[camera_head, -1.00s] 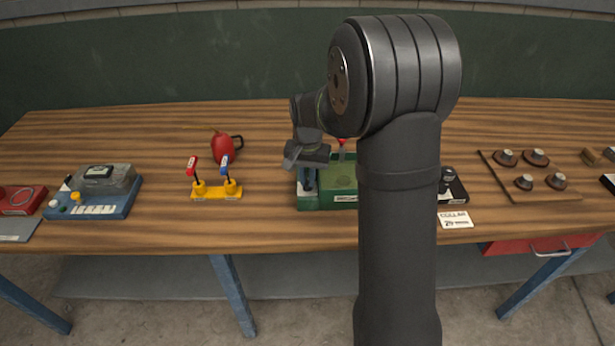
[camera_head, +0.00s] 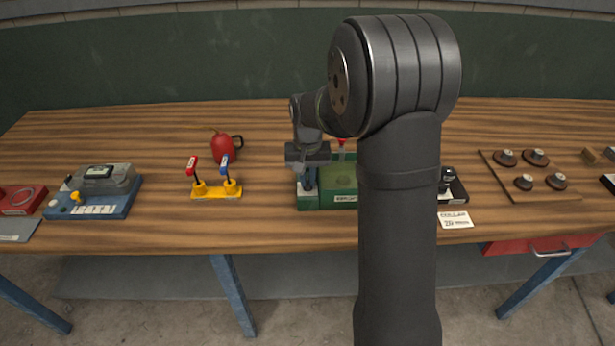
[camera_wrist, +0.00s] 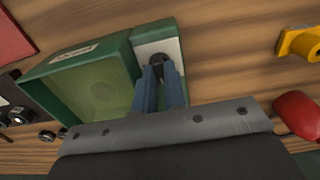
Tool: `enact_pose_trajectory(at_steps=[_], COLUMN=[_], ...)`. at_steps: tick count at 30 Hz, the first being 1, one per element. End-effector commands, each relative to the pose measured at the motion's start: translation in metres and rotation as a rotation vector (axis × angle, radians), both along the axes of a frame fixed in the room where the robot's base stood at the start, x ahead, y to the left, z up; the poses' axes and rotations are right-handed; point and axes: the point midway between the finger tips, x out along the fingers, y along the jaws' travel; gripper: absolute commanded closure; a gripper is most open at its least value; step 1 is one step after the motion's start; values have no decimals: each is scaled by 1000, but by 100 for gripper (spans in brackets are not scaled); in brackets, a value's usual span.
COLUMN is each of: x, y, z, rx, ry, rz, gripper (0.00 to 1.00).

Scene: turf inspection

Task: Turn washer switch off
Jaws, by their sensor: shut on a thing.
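A green box (camera_head: 338,187) with a white label on its front stands mid-table, partly hidden by my arm. In the wrist view the green box (camera_wrist: 85,85) shows a wide recessed part and a narrow side section with a pale plate. A small dark switch (camera_wrist: 158,61) sits on this plate. My gripper (camera_head: 308,184) is over the box's left section. In the wrist view my gripper (camera_wrist: 160,76) has its two blue-grey fingers close together at the switch, shut on it. The fingers hide part of the switch, so its exact position cannot be told. No washer lettering is readable.
A blue-based device (camera_head: 95,192) is farther left. A white card (camera_head: 454,220) and a board with round knobs (camera_head: 530,175) are right.

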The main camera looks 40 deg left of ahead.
Motion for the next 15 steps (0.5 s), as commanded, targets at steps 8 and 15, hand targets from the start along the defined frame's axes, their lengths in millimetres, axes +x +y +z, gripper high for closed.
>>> enact_pose_trajectory(at_steps=[8, 15], x=[0, 0], y=[0, 0], z=[0, 4], rx=[0, 1], ry=[0, -1], rz=[0, 0], gripper=[67, 67])
